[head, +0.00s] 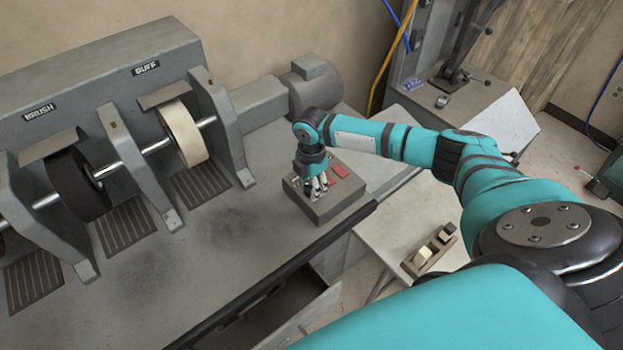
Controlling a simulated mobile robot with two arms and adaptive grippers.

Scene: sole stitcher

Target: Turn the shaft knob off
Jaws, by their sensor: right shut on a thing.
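A small grey control box (335,206) sits on the grey machine bench near its right front edge. Its top carries a red switch or plate (338,171) and another red patch below it. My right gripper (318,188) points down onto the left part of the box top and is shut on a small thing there. The shaft knob itself is hidden under the fingers, so its setting cannot be seen. The shaft (130,165) with a dark brush wheel (77,184) and a pale buff wheel (184,134) stands left of the box. My left gripper is not in view.
Grey upright brackets (133,160) hold the shaft. A motor housing (312,84) stands behind the box. A side table (400,215) holds a small rack with two blocks (431,251). An open drawer (290,300) is below the bench front. Bare bench lies left of the box.

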